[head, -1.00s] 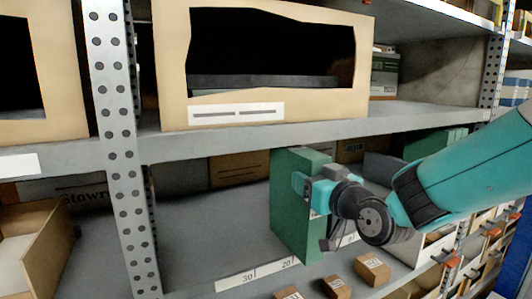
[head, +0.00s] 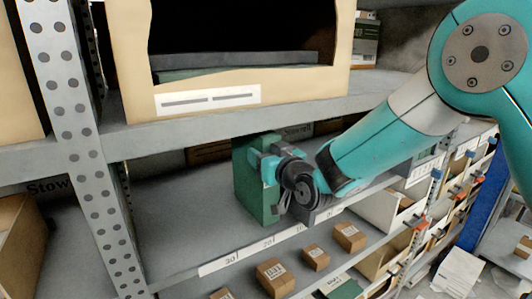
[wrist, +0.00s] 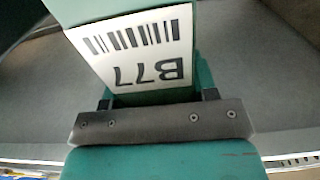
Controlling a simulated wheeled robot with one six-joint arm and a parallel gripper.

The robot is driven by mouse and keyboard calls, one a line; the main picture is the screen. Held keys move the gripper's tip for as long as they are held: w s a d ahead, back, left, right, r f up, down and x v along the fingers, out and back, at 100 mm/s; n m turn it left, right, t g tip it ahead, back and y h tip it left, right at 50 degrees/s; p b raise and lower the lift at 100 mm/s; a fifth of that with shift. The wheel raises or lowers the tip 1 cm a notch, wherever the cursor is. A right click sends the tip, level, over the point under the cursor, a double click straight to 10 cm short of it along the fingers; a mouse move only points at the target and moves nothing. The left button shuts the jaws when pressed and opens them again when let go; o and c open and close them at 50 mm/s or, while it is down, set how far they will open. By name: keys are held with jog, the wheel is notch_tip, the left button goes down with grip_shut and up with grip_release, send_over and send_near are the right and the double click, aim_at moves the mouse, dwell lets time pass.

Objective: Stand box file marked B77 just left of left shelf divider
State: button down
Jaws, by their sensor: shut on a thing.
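A green box file (head: 254,185) stands upright on the lower shelf, behind the numbered edge strip. My gripper (head: 270,168) is shut on it from the front right. In the wrist view the box file (wrist: 205,75) fills the space between the fingers of my gripper (wrist: 158,97). Its white label (wrist: 135,45) reads B77, upside down in that picture. A grey upright piece (head: 320,208), likely the left shelf divider, shows just right of my gripper. My wrist hides most of it, so I cannot tell the gap to the file.
The upper shelf edge (head: 225,126) passes close above the file and arm. The lower shelf (head: 180,222) is clear left of the file. A perforated post (head: 75,120) stands further left. Small cartons (head: 276,275) sit below the numbered strip (head: 262,245).

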jog(key=shift+d, duration=0.1)
jog(key=c, duration=0.8)
grip_release()
jog(key=shift+f, duration=0.1)
jog(key=shift+c, duration=0.2)
jog(key=o, duration=0.4)
jog(key=b+v, duration=0.6)
jog(key=v, duration=0.6)
jog(key=s+d+f+g+h, duration=0.2)
jog(key=s+g, duration=0.3)
jog(key=s, duration=0.3)
jog(key=s+d+f+g+h, duration=0.2)
jog(key=s+d+g, duration=0.3)
jog(key=s, duration=0.4)
jog(key=s+d+f+g+h, duration=0.1)
jog(key=s+d+g, duration=0.3)
jog(key=s, duration=0.5)
jog(key=shift+f+g+h, duration=0.4)
jog(key=shift+f+g, duration=0.1)
jog(key=shift+f, duration=0.15)
